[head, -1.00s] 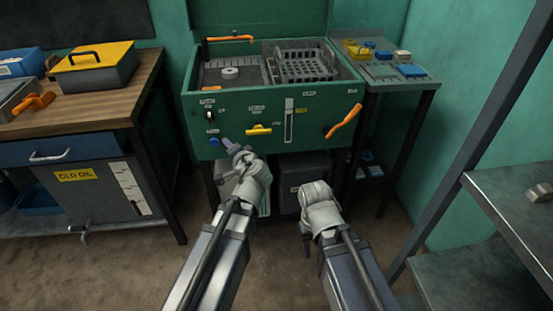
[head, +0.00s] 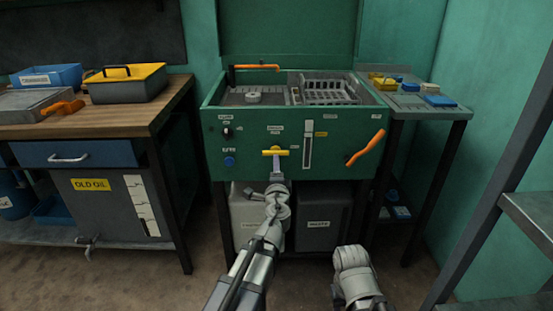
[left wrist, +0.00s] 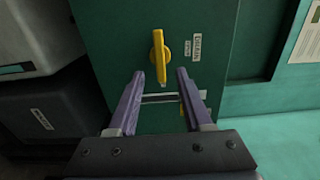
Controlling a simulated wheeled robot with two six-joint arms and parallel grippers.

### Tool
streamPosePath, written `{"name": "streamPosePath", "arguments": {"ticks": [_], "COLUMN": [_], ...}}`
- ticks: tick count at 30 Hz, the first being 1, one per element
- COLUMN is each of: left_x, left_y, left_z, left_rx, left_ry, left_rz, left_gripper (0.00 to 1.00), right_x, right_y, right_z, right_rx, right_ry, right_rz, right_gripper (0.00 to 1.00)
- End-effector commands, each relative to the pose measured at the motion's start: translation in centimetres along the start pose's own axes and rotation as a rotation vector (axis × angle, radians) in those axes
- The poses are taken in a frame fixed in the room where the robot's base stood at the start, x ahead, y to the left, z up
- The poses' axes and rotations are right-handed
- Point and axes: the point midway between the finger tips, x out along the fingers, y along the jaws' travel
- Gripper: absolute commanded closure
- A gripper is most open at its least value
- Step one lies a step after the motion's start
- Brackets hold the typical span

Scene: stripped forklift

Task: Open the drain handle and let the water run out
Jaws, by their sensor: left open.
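The yellow drain handle (head: 274,152) is on the front panel of the green washer cabinet (head: 230,165). In the head view it lies level. The left wrist view shows the same yellow handle (left wrist: 159,56) beside a white label that seems to read DRAIN. My left gripper (head: 276,168) is open and just in front of the handle. In the left wrist view its two purple fingers (left wrist: 160,75) point at the handle, which appears between their tips, not gripped. My right arm's pale wrist (head: 351,262) is low at the front; its fingers cannot be made out.
An orange lever (head: 366,147) and a blue button (head: 229,161) are on the same panel. A pale container (head: 248,212) and a dark bin (head: 318,230) stand under the cabinet. A workbench (head: 130,122) is at left, a small parts table (head: 430,112) at right.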

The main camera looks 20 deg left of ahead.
Motion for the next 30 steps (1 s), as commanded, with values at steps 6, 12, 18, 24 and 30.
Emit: {"name": "streamPosePath", "arguments": {"ticks": [6,12,18,24,30], "left_x": [3.5,6.2,6.6,6.5,6.5], "left_y": [0.0,0.0,0.0,0.0,0.0], "left_z": [-0.1,0.0,0.0,0.0,0.0], "left_rx": [-0.001,-0.001,-0.001,-0.001,-0.001], "left_ry": [-0.002,-0.001,-0.001,-0.001,-0.001], "left_rz": [0.0,0.0,0.0,0.0,0.0], "left_gripper": [0.5,0.5,0.5,0.58,0.8], "right_x": [0.0,0.0,0.0,0.0,0.0], "right_y": [0.0,0.0,0.0,0.0,0.0], "right_z": [0.0,0.0,0.0,0.0,0.0], "right_rx": [0.0,0.0,0.0,0.0,0.0], "right_ry": [0.0,0.0,0.0,0.0,0.0], "right_rz": [0.0,0.0,0.0,0.0,0.0], "right_gripper": [0.5,0.5,0.5,0.5,0.5]}}
